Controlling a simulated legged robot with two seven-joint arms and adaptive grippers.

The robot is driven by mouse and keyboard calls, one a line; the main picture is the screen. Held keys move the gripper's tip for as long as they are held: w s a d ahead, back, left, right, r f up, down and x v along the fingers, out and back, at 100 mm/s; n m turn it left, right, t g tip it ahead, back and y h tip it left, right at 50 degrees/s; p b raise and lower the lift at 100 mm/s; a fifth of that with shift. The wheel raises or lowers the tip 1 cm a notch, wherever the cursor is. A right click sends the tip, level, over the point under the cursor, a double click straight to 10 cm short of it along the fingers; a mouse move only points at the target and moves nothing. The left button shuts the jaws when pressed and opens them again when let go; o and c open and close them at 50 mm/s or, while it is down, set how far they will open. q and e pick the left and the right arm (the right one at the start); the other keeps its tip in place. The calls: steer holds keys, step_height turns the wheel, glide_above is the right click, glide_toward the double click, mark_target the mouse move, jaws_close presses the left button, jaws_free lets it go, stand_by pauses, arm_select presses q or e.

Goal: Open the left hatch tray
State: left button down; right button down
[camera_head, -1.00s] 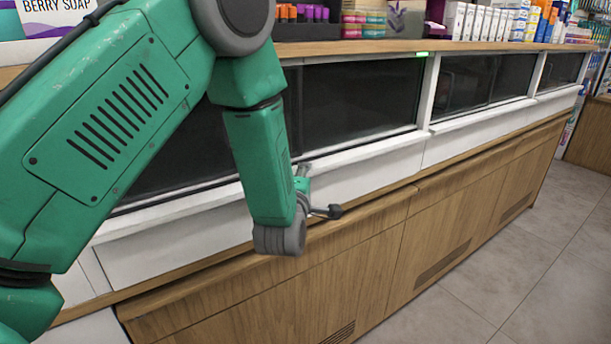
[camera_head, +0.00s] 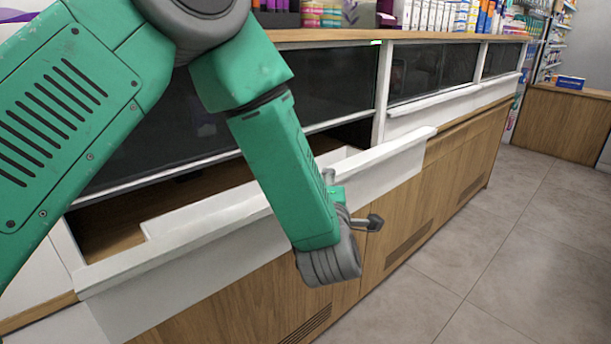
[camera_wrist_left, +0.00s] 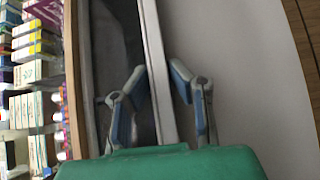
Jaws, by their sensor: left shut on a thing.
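The left hatch tray (camera_head: 390,160) has a long white front and stands out from the counter, with a gap and wooden interior (camera_head: 125,215) showing behind its front. My left arm crosses in front of it in the head view and hides its middle. In the left wrist view my left gripper (camera_wrist_left: 158,70) has one finger on each side of the tray's white lip (camera_wrist_left: 153,35) and is shut on it. In the head view the fingers are mostly hidden behind my wrist. My right gripper is not in view.
Dark glass panels (camera_head: 430,70) run along the counter above the trays. A neighbouring white tray (camera_head: 450,100) to the right sits closed. Boxed goods (camera_head: 430,15) line the countertop. The tiled floor (camera_head: 500,240) in front of the counter is clear.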

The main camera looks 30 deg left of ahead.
arm_select(q)
steer(key=shift+s+d+f, duration=0.1)
steer(key=shift+s+d, duration=0.15)
steer(key=shift+d, duration=0.45)
steer(key=shift+s+d, duration=0.3)
steer(key=shift+d, duration=0.35)
steer(key=shift+s+d+f, duration=0.1)
steer(key=shift+s+d, duration=0.15)
steer(key=shift+d, duration=0.45)
steer(key=c, duration=1.7)
jaws_free()
steer(key=shift+o, duration=1.1)
steer(key=shift+w, duration=0.15)
steer(key=shift+w+d, duration=0.1)
steer(key=shift+d, duration=0.05)
steer(key=v, duration=1.2)
